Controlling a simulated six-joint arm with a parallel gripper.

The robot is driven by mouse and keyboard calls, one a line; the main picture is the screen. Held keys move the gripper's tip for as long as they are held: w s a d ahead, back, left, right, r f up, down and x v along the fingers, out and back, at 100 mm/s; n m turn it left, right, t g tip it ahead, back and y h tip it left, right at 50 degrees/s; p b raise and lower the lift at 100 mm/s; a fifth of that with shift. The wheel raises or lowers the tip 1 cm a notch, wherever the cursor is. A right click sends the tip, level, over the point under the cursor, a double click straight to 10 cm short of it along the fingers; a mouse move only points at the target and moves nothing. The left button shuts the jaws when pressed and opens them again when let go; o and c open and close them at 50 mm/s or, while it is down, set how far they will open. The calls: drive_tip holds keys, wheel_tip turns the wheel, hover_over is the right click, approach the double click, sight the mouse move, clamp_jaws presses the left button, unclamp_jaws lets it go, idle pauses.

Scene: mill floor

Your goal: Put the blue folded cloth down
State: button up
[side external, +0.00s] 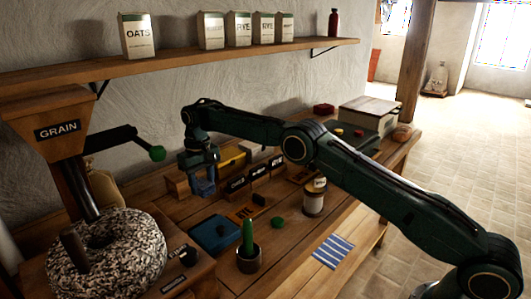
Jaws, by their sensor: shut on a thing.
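My gripper (201,176) is above the left part of the wooden bench, pointing down. It is shut on the blue folded cloth (204,188), a small dark blue piece that hangs at the fingertips, clear of the bench top as far as I can tell. The fingers are small and partly hidden against the cloth.
On the bench (300,262) are a flat blue item (215,233), a dark pot (249,262) with a green upright thing, a tin (314,198), a blue-striped cloth (332,251) and labelled wooden compartments (262,172). The grain mill (107,252) stands at left. Bare wood surrounds the striped cloth.

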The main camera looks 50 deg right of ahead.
sight(201, 183)
drive_tip(key=shift+w+a+f, duration=0.15)
drive_tip(key=shift+a+f, duration=0.05)
drive_tip(key=shift+f, duration=4)
drive_tip(key=shift+f, duration=0.15)
drive_tip(key=o, duration=1)
wheel_tip(201, 183, up, 10)
drive_tip(key=shift+r, duration=1.15)
